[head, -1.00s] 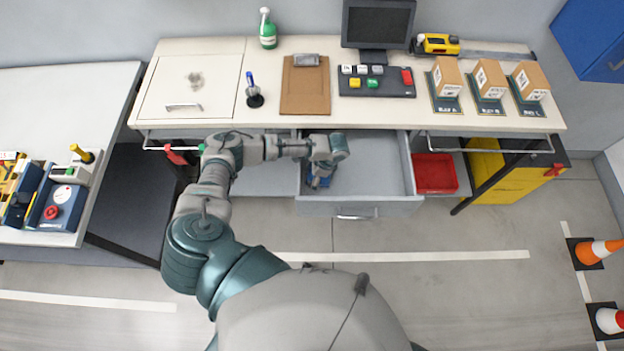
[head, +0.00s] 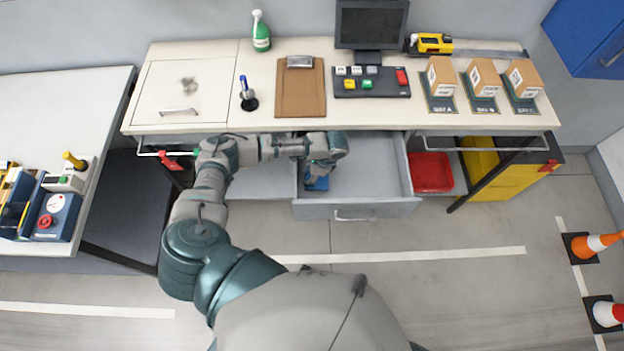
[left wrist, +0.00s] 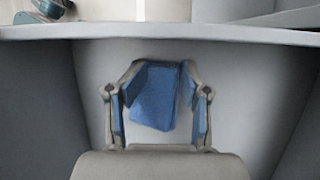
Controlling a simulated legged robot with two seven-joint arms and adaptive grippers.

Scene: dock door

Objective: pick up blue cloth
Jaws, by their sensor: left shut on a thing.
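The blue cloth (head: 317,184) shows below my left gripper (head: 319,173), over the left part of the open grey drawer (head: 385,206). In the left wrist view the cloth (left wrist: 155,98) lies between the fingertips of my left gripper (left wrist: 160,80), which is shut on it. The finger pads are also blue. I cannot tell whether the cloth still touches the drawer floor. My right gripper is not in view.
The workbench top (head: 215,120) stands above the drawer and carries a clipboard (head: 301,90), a monitor (head: 370,22) and boxes on stands. A red bin (head: 431,172) is right of the drawer.

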